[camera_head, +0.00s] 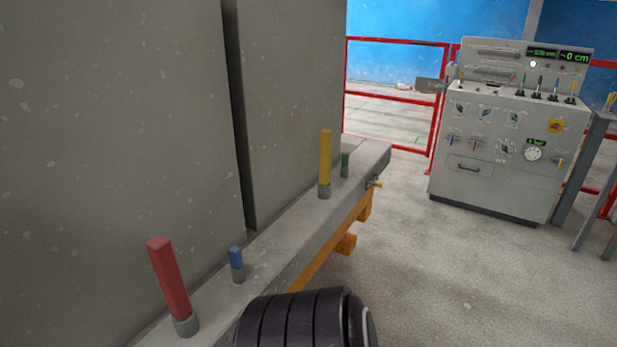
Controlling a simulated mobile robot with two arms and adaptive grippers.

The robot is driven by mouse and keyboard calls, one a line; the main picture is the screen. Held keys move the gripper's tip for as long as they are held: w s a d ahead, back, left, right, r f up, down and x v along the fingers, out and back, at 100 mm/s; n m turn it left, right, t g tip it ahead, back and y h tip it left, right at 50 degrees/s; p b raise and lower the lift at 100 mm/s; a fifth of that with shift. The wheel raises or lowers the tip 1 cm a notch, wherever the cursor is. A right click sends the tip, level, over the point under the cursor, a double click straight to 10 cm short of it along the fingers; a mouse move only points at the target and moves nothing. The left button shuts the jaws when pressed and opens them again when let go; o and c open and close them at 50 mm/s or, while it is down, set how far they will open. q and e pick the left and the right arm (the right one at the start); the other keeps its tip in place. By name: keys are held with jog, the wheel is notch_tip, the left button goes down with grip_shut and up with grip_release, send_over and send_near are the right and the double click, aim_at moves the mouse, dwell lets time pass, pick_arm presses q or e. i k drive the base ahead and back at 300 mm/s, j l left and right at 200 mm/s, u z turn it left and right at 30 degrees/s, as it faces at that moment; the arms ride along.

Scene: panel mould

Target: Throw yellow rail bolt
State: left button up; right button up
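The yellow rail bolt (325,160) stands upright in a grey collar on the far part of the grey rail (290,232). A short green bolt (345,162) is just right of it. A tall red bolt (168,277) leans slightly left near the front of the rail, with a short blue bolt (236,259) beside it. A dark ringed part of my arm shows at the bottom middle, in front of the rail. Neither gripper shows in the head view, and nothing touches the yellow bolt.
Tall grey panels (110,130) rise along the left of the rail. A small yellow-tipped fitting (374,184) sticks out from the rail's far end. A grey control console (500,150) with levers stands at the right. Red railings (395,42) are behind. The floor between is clear.

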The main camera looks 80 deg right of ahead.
aim_at(379, 184)
jog(key=z, duration=2.1)
